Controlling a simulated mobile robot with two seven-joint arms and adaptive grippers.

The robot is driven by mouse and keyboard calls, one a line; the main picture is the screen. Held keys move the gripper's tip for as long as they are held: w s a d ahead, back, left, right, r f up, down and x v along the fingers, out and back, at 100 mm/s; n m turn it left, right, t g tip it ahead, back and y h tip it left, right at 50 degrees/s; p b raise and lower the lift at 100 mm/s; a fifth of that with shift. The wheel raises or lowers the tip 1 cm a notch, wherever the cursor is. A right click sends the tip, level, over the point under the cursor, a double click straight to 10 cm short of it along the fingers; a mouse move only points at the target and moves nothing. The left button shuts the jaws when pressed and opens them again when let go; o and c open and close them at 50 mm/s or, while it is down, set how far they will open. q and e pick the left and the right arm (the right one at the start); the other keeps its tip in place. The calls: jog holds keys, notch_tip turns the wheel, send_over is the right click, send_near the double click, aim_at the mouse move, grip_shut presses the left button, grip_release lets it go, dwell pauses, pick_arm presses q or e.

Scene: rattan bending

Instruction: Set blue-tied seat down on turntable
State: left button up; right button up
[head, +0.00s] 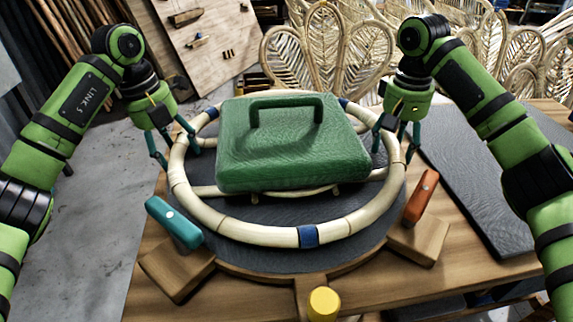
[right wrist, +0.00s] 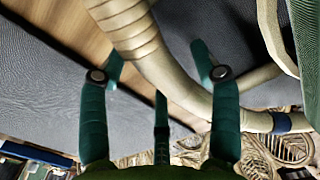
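The seat is a pale rattan ring with blue ties (head: 308,236), lying level over the dark grey round turntable (head: 255,258). I cannot tell whether it touches the disc. A green block with a handle (head: 290,155) sits inside the ring and hides much of its middle. My left gripper (head: 176,150) has its fingers spread either side of the ring's left side. My right gripper (head: 396,148) is likewise at the ring's right side. In the right wrist view, the rattan (right wrist: 150,55) passes between the spread fingers of my right gripper (right wrist: 158,62), with gaps visible.
A teal lever (head: 174,222) on a wooden block stands front left and an orange lever (head: 421,197) on another front right. A yellow knob (head: 323,303) is at the front. A dark mat (head: 478,180) lies right. Woven rattan chair backs (head: 330,52) stand behind.

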pick_arm(q)
jog(key=shift+d+r, duration=0.1)
pick_arm(e)
jog(key=shift+a, duration=0.1)
pick_arm(q)
jog(key=shift+r, duration=0.3)
pick_arm(e)
jog(key=shift+r, duration=0.1)
pick_arm(q)
notch_tip(320, 180, up, 11)
jog(key=a, duration=0.2)
jog(key=shift+s+a, duration=0.15)
pick_arm(e)
notch_tip(320, 180, up, 12)
jog(key=shift+a, duration=0.1)
pick_arm(q)
jog(key=shift+a, duration=0.15)
jog(key=shift+a+p, duration=1.95)
jog(key=shift+a, duration=0.95)
pick_arm(e)
jog(key=shift+r, duration=1.9)
pick_arm(q)
jog(key=shift+r, duration=0.1)
